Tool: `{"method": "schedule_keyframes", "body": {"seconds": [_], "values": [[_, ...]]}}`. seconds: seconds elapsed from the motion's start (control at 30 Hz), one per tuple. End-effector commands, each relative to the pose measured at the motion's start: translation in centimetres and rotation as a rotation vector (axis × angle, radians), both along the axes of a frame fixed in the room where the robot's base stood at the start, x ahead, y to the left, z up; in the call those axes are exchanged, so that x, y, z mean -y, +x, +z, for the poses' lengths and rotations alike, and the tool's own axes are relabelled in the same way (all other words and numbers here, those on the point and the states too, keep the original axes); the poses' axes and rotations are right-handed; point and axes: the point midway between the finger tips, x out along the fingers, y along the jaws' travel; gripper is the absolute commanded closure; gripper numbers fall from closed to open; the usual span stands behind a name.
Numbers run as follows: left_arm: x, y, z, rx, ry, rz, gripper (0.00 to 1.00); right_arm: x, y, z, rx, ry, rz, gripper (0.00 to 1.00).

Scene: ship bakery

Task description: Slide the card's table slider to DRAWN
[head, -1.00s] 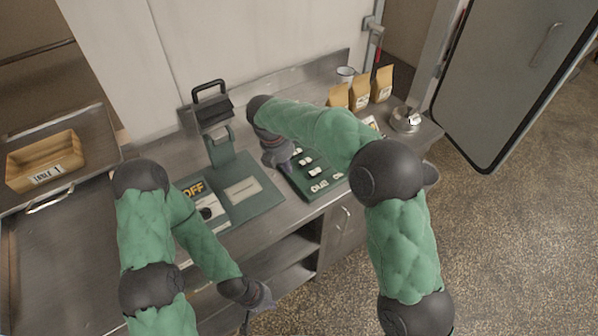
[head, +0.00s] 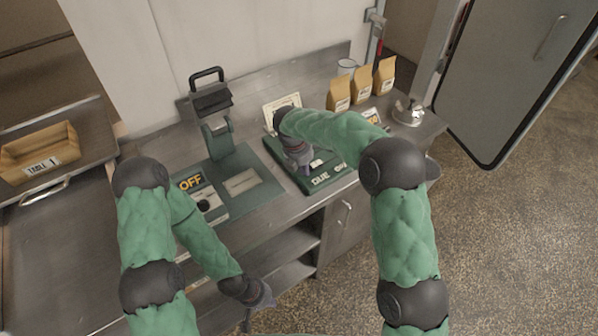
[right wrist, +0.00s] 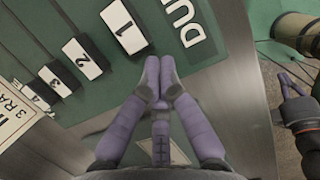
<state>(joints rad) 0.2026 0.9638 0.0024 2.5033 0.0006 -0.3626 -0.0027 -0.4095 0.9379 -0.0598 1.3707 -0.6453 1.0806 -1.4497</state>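A green board (head: 345,180) lies on the steel counter, with white "DUE" lettering at its near edge. In the right wrist view it carries a row of white-faced black tabs numbered 1 (right wrist: 125,27), 2 (right wrist: 82,58), 3 (right wrist: 55,80) and on. My right gripper (head: 304,172) is over the board's near left part. In the right wrist view its purple fingertips (right wrist: 160,78) meet just beside tab 1, with nothing visible between them; contact cannot be told. No DRAWN label is readable. My left gripper (head: 262,300) hangs empty in front of the counter, its fingers apart.
A green press-like device (head: 218,135) and a panel reading OFF (head: 192,182) stand left of the board. A white card (head: 283,106) stands behind it. Paper bags (head: 362,84) and a metal bowl (head: 408,112) are at the back right. A Table 1 crate (head: 40,152) is far left.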

Motion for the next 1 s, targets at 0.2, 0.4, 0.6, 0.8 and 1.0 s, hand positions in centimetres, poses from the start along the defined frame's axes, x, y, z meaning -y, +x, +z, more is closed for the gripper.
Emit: {"method": "schedule_keyframes", "body": {"seconds": [0.2, 0.4, 0.6, 0.8, 1.0], "values": [[0.0, 0.0, 0.0, 0.000, 0.000, 0.000, 1.00, 0.1, 0.1, 0.0, 0.000, 0.000, 0.000, 1.00], [0.0, 0.0, 0.3, 0.000, 0.000, 0.000, 1.00, 0.4, 0.3, 0.1, 0.000, 0.000, -0.001, 1.00], [0.0, 0.0, 2.5, 0.000, 0.000, 0.000, 1.00, 3.1, 2.3, 0.5, 0.001, 0.001, -0.005, 1.00], [0.0, 0.0, 4.4, 0.000, 0.000, 0.000, 1.00, 6.2, 4.6, 0.4, 0.000, 0.000, -0.004, 1.00], [0.0, 0.0, 4.9, 0.000, 0.000, 0.000, 1.00, 7.4, 5.5, 0.1, 0.002, 0.000, -0.002, 1.00]]}}
